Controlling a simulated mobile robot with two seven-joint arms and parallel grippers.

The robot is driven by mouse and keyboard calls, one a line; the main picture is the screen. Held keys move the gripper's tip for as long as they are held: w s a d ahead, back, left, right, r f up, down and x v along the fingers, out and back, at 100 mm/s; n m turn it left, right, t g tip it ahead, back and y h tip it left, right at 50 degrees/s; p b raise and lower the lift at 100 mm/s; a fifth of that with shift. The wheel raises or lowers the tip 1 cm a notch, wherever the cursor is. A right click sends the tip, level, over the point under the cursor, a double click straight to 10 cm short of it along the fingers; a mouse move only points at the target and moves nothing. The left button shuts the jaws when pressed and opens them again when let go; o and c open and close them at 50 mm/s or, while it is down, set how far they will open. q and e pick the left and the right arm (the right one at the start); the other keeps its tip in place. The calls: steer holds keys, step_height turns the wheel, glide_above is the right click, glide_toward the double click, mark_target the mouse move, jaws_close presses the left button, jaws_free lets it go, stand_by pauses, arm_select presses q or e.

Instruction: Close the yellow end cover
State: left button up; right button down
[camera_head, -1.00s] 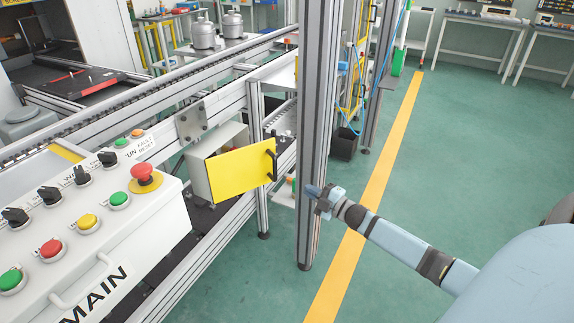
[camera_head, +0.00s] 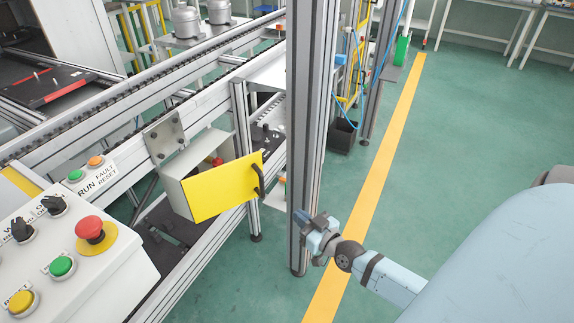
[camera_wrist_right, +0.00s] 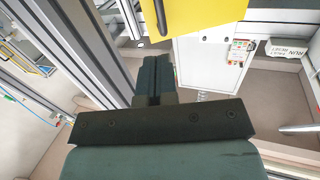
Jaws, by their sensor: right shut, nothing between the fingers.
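The yellow end cover (camera_head: 222,188) hangs at an angle on the front of a grey-white box (camera_head: 190,166). A gap behind it shows the box's inside, so the cover stands open. It has a black handle (camera_head: 258,180) on its right edge. In the right wrist view the yellow cover (camera_wrist_right: 195,14) shows at the top, beyond the fingers. My right gripper (camera_head: 303,218) is shut and empty, in front of the aluminium post, to the right of and below the handle, apart from it. The shut fingers also show in the right wrist view (camera_wrist_right: 153,78). My left gripper is not in view.
A tall aluminium post (camera_head: 308,120) stands between the cover and the open floor at right. The control panel (camera_head: 85,262) with buttons and knobs is at lower left. Conveyor rails (camera_head: 150,95) run behind.

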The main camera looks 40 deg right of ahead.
mark_target(263, 188)
steer(key=w, duration=0.4)
steer(key=w+b, duration=0.1)
steer(key=w, duration=0.3)
steer(key=w+b, duration=0.1)
steer(key=w, duration=0.3)
steer(key=shift+w+a+f, duration=0.1)
steer(key=shift+a, duration=0.3)
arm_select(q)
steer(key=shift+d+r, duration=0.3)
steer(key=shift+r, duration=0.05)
arm_select(e)
steer(key=shift+w, duration=0.4)
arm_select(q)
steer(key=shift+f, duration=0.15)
